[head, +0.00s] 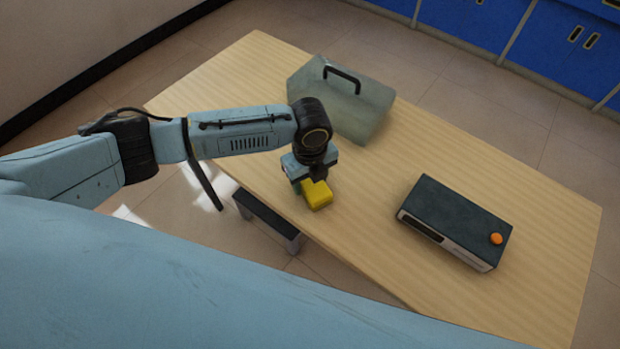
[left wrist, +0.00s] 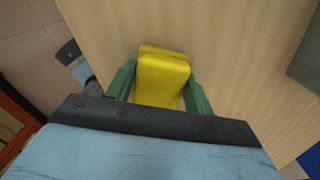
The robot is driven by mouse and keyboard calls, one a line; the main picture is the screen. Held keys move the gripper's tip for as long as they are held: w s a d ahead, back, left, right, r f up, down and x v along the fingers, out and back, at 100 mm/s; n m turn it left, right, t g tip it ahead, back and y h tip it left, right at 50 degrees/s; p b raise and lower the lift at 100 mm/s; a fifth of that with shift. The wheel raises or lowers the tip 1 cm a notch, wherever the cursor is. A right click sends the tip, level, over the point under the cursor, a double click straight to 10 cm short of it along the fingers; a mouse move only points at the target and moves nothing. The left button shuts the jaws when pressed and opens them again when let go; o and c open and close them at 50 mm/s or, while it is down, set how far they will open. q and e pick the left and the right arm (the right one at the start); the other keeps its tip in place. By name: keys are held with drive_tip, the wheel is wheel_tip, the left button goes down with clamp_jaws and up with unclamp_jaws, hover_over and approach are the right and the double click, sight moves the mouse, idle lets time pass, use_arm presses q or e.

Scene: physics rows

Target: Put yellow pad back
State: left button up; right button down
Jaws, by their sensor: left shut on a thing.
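The yellow pad (head: 318,195) is a small yellow block near the front edge of the wooden table, under my left arm. My left gripper (head: 308,183) points down and is shut on it. In the left wrist view the yellow pad (left wrist: 162,78) sits between the two green fingers of my left gripper (left wrist: 160,90), one on each side. I cannot tell whether the pad touches the table. My right gripper is in neither view.
The wooden table (head: 420,150) has a grey-green case (head: 350,115) with a black handle at the back. A dark box (head: 455,215) with an orange knob (head: 496,239) lies at the right. Bare table lies between them. Blue cabinets (head: 560,50) stand beyond.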

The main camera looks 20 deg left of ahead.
use_arm(q)
drive_tip(key=o, duration=0.4)
drive_tip(key=shift+f, duration=0.1)
drive_tip(key=o, duration=0.5)
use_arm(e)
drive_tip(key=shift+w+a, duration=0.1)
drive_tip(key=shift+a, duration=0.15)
use_arm(q)
drive_tip(key=shift+r+p, duration=1.35)
drive_tip(key=shift+r, duration=4.85)
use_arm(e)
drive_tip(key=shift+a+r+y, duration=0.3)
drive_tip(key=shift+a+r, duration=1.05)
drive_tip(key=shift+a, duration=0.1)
